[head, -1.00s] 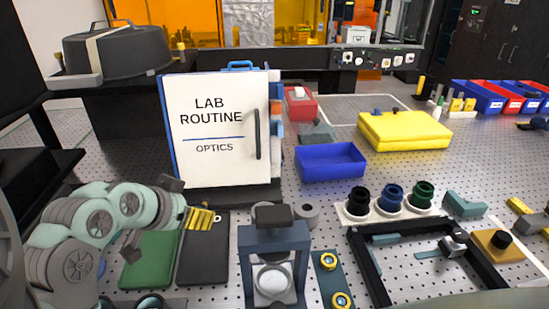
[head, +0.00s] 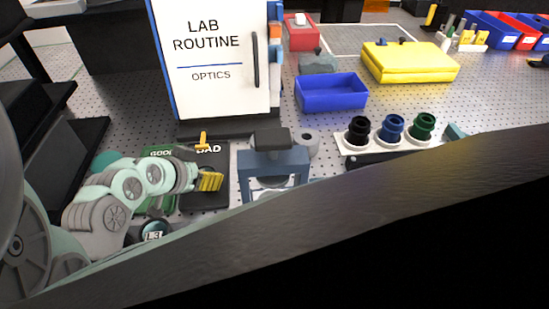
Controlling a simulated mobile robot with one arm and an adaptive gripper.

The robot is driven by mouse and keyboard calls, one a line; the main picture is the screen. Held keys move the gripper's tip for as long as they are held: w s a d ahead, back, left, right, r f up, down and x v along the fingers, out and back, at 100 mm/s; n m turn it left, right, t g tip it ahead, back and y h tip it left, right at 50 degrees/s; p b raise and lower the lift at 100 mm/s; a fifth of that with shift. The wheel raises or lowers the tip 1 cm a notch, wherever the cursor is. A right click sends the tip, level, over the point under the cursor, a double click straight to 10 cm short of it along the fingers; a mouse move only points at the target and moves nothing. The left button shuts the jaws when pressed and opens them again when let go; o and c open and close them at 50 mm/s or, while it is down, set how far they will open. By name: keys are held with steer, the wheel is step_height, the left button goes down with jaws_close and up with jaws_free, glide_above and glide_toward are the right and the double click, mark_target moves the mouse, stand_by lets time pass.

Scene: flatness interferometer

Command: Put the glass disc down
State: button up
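My mint-green and grey arm reaches in from the left in the head view. My gripper (head: 208,181), with yellow ribbed parts at its end, is over the lower part of the dark pad marked BAD (head: 218,198). The gap between its fingers does not show clearly. I cannot make out a glass disc in or under it. A green pad marked GOOD (head: 160,152) lies to the left, partly behind my arm. The dark blue stand (head: 273,165) is right of the pads; its lower part is hidden. A round piece marked L3 (head: 155,229) shows below my arm.
A large dark shape covers the lower right. The LAB ROUTINE board (head: 208,60) stands behind the pads. A blue bin (head: 331,93), a yellow case (head: 409,62) and a white holder (head: 391,142) with black, blue and green pieces are to the right.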

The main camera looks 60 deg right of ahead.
steer(key=shift+d+f, duration=0.1)
steer(key=o, duration=1.1)
steer(key=shift+s, duration=0.1)
steer(key=shift+o, duration=0.2)
steer(key=shift+a+r, duration=0.2)
steer(key=shift+r, duration=0.1)
steer(key=w+p+v, duration=0.1)
steer(key=p+v, duration=0.3)
steer(key=v, duration=0.7)
steer(key=shift+s+a+r, duration=0.2)
steer(key=shift+s+r, duration=0.05)
steer(key=shift+s, duration=0.15)
